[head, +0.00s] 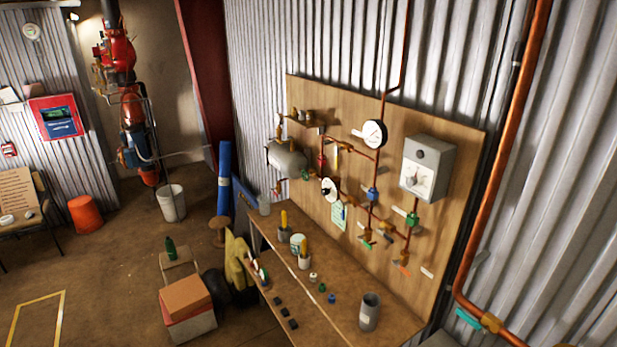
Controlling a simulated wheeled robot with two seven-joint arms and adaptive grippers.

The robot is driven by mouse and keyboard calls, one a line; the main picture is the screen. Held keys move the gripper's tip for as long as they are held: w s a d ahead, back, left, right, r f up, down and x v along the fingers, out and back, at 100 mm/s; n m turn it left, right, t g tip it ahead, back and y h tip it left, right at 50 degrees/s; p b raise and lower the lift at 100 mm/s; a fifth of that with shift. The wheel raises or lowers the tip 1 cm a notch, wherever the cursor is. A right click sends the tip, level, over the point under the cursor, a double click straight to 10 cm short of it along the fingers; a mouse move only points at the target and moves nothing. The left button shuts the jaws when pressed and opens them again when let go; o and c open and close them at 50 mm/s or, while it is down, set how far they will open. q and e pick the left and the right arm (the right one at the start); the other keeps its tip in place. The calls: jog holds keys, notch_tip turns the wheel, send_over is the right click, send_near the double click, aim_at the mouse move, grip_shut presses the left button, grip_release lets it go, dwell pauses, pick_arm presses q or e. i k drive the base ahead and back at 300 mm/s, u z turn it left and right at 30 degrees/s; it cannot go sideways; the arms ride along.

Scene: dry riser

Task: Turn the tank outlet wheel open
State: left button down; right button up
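A small grey tank (287,159) is mounted on the left part of a wooden board (455,140) fixed to the corrugated wall. A small green wheel or handle (306,175) sits just right of the tank's lower end, by the copper pipework. It is too small to tell whether this is the outlet wheel or how far it is turned. A small reddish part (277,189) is below the tank at the left. Neither of my grippers is in view.
A wooden bench (345,290) with cups, a grey cylinder (369,312) and small parts stands below the board. The board also carries gauges (374,134), a grey box (427,167) and several coloured valves. Stacked boxes (187,305) stand left of the bench. Open floor lies further left.

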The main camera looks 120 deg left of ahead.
aim_at(307, 175)
jog(key=u, duration=4.05)
